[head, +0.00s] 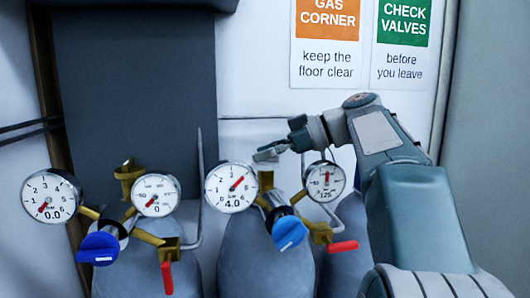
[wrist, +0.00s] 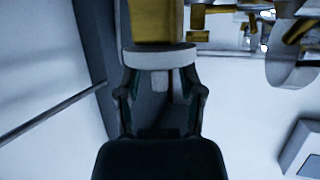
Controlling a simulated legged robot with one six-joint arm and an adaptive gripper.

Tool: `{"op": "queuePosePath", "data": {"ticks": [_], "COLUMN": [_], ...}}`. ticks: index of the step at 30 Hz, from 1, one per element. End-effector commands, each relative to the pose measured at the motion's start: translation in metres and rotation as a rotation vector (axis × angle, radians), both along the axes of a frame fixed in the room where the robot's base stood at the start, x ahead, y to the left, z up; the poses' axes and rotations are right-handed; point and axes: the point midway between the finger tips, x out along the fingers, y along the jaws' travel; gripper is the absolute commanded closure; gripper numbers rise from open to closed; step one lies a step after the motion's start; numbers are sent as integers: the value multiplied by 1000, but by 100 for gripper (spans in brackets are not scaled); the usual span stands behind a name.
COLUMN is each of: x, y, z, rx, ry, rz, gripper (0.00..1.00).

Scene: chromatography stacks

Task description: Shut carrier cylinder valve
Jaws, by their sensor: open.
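Two gas cylinders with regulators stand in the head view. The right cylinder (head: 255,255) has a brass valve (head: 266,180) and gauges (head: 231,188) reading about 4.0 and 125. My gripper (head: 268,154) is at the top of this valve. In the wrist view, a pale round knob (wrist: 160,58) under a brass body (wrist: 156,20) lies at the tips of my open fingers (wrist: 160,88). I cannot tell whether they touch it. The left cylinder (head: 130,265) has a brass valve top (head: 128,170) and gauges (head: 50,195) at zero. No label shows which is the carrier cylinder.
Each regulator has a blue knob (head: 289,232) and a red lever (head: 342,246). A grey pipe (head: 199,190) rises between the cylinders. Another cylinder (head: 340,265) is partly hidden behind my arm. Signs (head: 325,45) hang on the back wall.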

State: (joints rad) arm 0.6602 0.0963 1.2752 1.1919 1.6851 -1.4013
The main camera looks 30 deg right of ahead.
Motion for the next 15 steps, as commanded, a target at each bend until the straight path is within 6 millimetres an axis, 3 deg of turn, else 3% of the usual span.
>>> {"op": "queuePosePath", "data": {"ticks": [7,10,11,15], "x": [0,0,0,0], "y": [1,1,1,1], "z": [0,0,0,0], "rx": [0,-1,-1,-1], "ry": [0,-1,-1,-1], "rz": [0,0,0,0], "gripper": [50,95,100,100]}}
